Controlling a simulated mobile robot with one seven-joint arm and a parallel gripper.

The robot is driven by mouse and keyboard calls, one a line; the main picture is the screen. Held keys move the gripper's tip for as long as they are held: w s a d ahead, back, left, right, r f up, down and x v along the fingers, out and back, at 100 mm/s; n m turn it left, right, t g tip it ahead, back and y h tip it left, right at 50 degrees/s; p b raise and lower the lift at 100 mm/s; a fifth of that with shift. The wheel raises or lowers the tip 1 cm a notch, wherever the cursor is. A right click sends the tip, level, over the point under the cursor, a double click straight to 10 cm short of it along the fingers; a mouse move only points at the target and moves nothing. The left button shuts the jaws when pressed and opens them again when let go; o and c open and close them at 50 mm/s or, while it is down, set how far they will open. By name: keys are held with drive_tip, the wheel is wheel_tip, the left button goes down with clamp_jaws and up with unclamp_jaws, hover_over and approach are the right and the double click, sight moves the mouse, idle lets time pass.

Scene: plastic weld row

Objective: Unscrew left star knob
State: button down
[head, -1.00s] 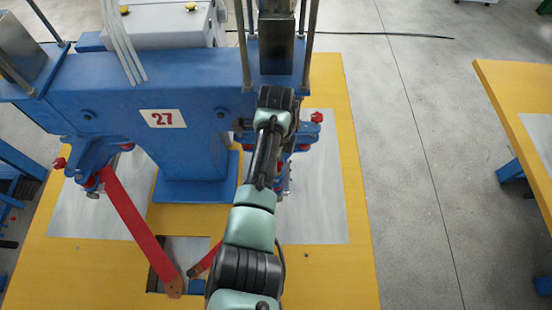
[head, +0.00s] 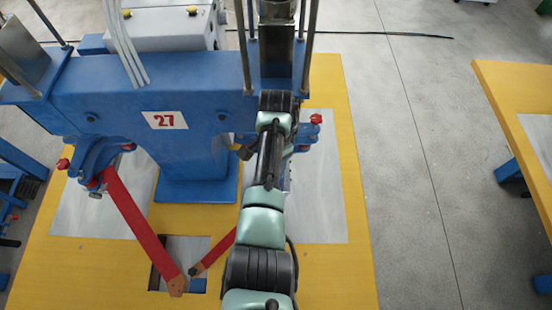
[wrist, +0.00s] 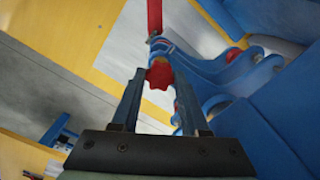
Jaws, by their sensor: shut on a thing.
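In the wrist view a red star knob (wrist: 158,75) sits between the two blue fingertips of my gripper (wrist: 160,71), which is shut on it. A blue curved bracket (wrist: 212,72) lies just beyond and to the right of the knob. In the head view my arm covers the gripper and the held knob. Other red knobs show there: one at the right of the right-hand bracket (head: 316,118), one at the far left (head: 63,163) and a small one near the left red bar (head: 128,147).
The blue machine (head: 195,125) marked 27 stands on a yellow table (head: 355,180) with grey plates. Two red bars (head: 140,220) slope down to a recess in the table. A second yellow table (head: 500,85) stands at right; grey floor lies between.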

drive_tip(key=n, duration=0.5)
drive_tip(key=shift+n+p, duration=0.3)
drive_tip(key=n, duration=0.3)
drive_tip(key=shift+n, duration=0.4)
drive_tip(key=shift+c, duration=2.2)
unclamp_jaws()
